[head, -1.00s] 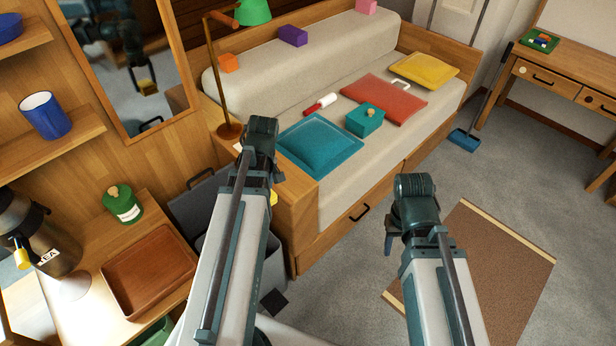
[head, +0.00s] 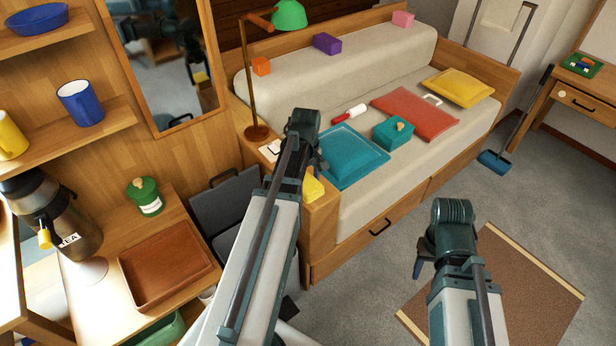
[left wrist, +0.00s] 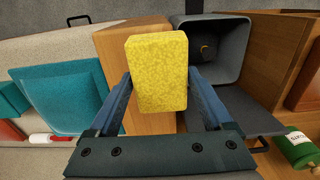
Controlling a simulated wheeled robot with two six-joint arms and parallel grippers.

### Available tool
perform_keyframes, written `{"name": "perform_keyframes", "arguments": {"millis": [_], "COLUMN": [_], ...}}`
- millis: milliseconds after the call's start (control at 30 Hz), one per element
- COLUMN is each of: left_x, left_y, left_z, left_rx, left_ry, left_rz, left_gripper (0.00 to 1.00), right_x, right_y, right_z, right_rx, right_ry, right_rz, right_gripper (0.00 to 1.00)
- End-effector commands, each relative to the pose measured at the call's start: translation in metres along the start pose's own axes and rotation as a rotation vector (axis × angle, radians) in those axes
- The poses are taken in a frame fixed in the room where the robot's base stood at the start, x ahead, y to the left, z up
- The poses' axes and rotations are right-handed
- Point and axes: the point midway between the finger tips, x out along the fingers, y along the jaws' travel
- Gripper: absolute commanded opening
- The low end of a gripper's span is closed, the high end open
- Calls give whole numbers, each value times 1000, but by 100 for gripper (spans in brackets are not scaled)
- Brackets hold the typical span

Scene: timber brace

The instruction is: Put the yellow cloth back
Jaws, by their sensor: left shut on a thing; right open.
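The yellow cloth (left wrist: 157,72) looks like a thick rectangular pad in the left wrist view, held between the two fingers. My left gripper (left wrist: 157,95) is shut on it. In the head view a corner of the yellow cloth (head: 313,187) shows beside my left gripper (head: 306,178), in front of the wooden end of the sofa bed; the rest is hidden by my arm. My right gripper (head: 421,266) is open and seems empty, above the floor by the brown mat; its fingers are mostly hidden.
An open grey bin (left wrist: 208,22) stands beside the bed end, its lid (head: 228,207) raised. A brown tray (head: 165,268) and a green jar (head: 146,197) are on the wooden counter at left. A lamp (head: 256,100) rises by the bed. The grey floor at right is mostly clear.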

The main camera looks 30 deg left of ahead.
Motion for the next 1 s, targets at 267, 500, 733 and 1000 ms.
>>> {"name": "perform_keyframes", "arguments": {"millis": [267, 500, 733, 1000], "left_x": [6, 6, 22, 43], "left_y": [38, 41, 41, 41], "left_z": [-41, -46, -46, -46], "left_rx": [0, 0, 0, 0], "left_ry": [0, 0, 0, 0], "left_rz": [0, 0, 0, 0], "left_gripper": [40, 40, 40, 40], "right_x": [6, 6, 22, 43], "right_y": [0, 0, -2, -4], "right_z": [0, 0, -1, -2], "right_rx": [0, 0, 0, 0], "right_ry": [0, 0, 0, 0], "right_rz": [0, 0, 0, 0], "right_gripper": [50, 50, 50, 50]}}
